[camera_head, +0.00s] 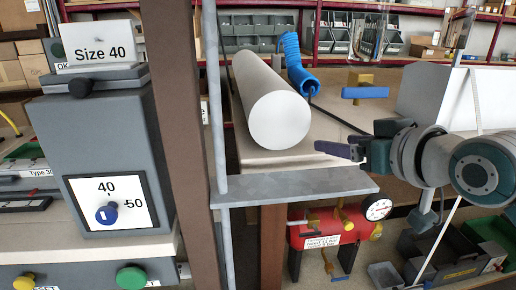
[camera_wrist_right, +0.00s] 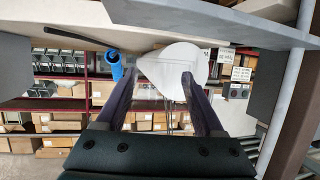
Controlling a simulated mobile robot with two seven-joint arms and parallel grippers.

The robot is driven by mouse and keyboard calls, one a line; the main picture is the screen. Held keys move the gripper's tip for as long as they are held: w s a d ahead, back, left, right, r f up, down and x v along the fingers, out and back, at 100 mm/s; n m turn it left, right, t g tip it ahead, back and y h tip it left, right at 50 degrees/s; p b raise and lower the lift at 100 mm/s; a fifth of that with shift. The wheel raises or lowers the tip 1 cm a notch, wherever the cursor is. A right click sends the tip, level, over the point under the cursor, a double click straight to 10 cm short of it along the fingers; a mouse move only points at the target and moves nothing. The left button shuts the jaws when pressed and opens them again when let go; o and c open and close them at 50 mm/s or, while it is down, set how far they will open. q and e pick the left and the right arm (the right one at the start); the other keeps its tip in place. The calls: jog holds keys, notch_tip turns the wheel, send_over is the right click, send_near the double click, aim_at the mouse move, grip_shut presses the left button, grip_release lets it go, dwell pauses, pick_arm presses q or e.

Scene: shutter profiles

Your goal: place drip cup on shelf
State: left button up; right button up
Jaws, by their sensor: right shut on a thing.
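My right gripper (camera_head: 338,151) comes in from the right, its fingers pointing left, just above the right end of the grey metal shelf (camera_head: 290,190). In the right wrist view, the fingers (camera_wrist_right: 157,80) are apart, shut on a clear, pale thing that I take for the drip cup (camera_wrist_right: 160,96). Its outline is hard to tell from the white roll behind it. In the head view I cannot make the cup out. The shelf's visible top is bare. My left gripper is not in view.
A large white roll (camera_head: 280,118) lies on the table behind the shelf, with a blue coiled hose (camera_head: 297,68) beside it. A brown post (camera_head: 178,120) and a thin grey upright stand at left. A red tank (camera_head: 325,232) is below the shelf.

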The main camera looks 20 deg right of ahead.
aim_at(332, 172)
jog(key=shift+w, duration=0.9)
notch_tip(332, 172, down, 4)
jog(key=shift+r+b, duration=0.15)
jog(key=shift+b, duration=0.65)
jog(key=shift+r, duration=0.1)
jog(key=o, duration=1.5)
